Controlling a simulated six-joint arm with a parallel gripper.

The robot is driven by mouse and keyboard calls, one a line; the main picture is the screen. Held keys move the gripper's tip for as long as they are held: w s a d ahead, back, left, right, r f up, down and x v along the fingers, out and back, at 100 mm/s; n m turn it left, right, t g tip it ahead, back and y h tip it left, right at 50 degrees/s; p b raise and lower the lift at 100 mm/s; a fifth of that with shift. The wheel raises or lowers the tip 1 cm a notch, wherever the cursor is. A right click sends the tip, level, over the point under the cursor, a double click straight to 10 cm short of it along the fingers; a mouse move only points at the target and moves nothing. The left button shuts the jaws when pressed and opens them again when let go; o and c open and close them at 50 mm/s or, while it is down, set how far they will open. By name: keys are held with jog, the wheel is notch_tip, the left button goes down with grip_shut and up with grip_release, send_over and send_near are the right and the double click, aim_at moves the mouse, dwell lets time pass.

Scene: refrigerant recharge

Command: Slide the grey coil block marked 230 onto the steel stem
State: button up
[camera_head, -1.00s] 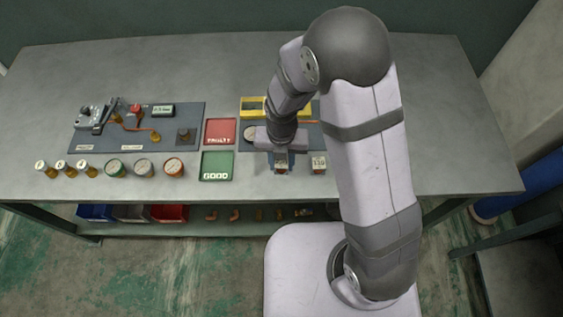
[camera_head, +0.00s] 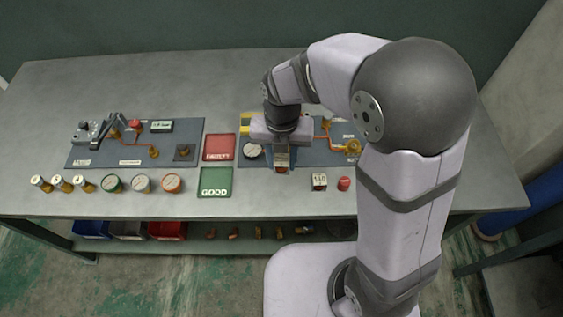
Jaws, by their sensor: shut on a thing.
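My gripper (camera_head: 282,155) is shut on a small block (camera_head: 282,168) with a grey body and a reddish-brown lower part. It is over the front part of the right dark mat (camera_head: 310,157). The marking on the held block is too small to read. I cannot tell whether the block touches the mat. I cannot make out the steel stem; my gripper and wrist cover that part of the mat. A second block (camera_head: 319,181) with a white marked face, seemingly 110, stands on the bench to the right, in front of the mat.
A red tray (camera_head: 220,147) and a green GOOD tray (camera_head: 215,182) lie left of my gripper. A round grey disc (camera_head: 252,150) is close by on the left. Copper piping with a brass fitting (camera_head: 353,147) and a red cap (camera_head: 344,184) are to the right.

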jog(key=shift+d+r+p, duration=0.3)
jog(key=shift+d+p, duration=0.1)
jog(key=shift+p, duration=0.15)
jog(key=shift+s+d+f+p, duration=0.1)
jog(key=shift+s+d+p, duration=0.15)
jog(key=shift+d+p, duration=0.25)
jog(key=w+m+p, duration=0.1)
jog(key=w, duration=0.2)
jog(key=w+r+m+p, duration=0.1)
jog(key=w+m, duration=0.1)
jog(key=w, duration=0.2)
jog(key=w+a+m+p, duration=0.1)
jog(key=w, duration=0.3)
jog(key=shift+w+r+m, duration=0.25)
jog(key=shift+m, duration=0.05)
jog(key=shift+s+d+m, duration=0.1)
jog(key=shift+s+m, duration=0.1)
jog(key=shift+m, duration=0.5)
jog(key=shift+f, duration=0.15)
jog(key=shift+f+b, duration=1.15)
jog(key=shift+f, duration=0.25)
jog(key=shift+f+b, duration=0.3)
jog(key=shift+f, duration=0.4)
